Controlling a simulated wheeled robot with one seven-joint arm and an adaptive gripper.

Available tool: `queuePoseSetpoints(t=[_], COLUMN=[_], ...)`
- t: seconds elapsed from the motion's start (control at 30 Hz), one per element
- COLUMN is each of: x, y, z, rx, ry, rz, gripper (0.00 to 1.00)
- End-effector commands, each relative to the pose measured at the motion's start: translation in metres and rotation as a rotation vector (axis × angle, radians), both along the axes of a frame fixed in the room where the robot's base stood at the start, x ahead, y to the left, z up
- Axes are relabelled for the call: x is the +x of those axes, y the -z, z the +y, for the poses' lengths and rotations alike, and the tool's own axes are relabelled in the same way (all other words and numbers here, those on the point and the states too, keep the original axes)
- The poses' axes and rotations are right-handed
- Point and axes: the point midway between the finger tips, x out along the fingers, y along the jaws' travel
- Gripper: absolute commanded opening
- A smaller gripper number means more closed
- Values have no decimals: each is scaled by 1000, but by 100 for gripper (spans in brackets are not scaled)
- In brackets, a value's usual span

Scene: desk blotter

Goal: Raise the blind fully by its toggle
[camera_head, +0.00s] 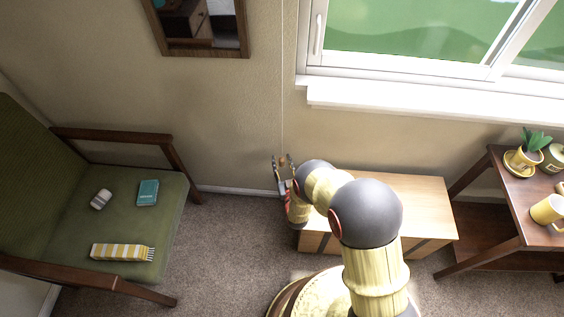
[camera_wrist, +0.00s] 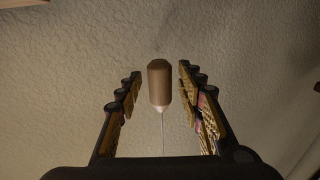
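The toggle (camera_wrist: 159,82) is a small brown wooden cylinder on a thin pale cord (camera_wrist: 162,130). In the wrist view it sits between the two fingers of my gripper (camera_wrist: 159,88), with a gap on each side. My gripper is open and touches nothing that I can see. In the head view the cord (camera_head: 282,90) hangs down the wall left of the window, and the toggle (camera_head: 282,162) shows small at my gripper (camera_head: 284,165). The window (camera_head: 420,30) shows bare glass in its visible part; the blind itself is not in view.
A wooden cabinet (camera_head: 420,200) stands under the window sill (camera_head: 430,100), close to my arm. A green armchair (camera_head: 120,215) is at the left, with small items on its seat. A dark shelf (camera_head: 515,205) with a plant and mug is at the right. A framed mirror (camera_head: 200,53) hangs above.

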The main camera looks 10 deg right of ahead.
Motion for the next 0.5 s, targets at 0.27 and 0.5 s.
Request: queuePoseSetpoints(t=[0.27, 0.5], x=[-1, -29], y=[-1, -1], z=[0, -3], rx=[0, 0], ry=[0, -1], rz=[-2, 0], gripper=[38, 38])
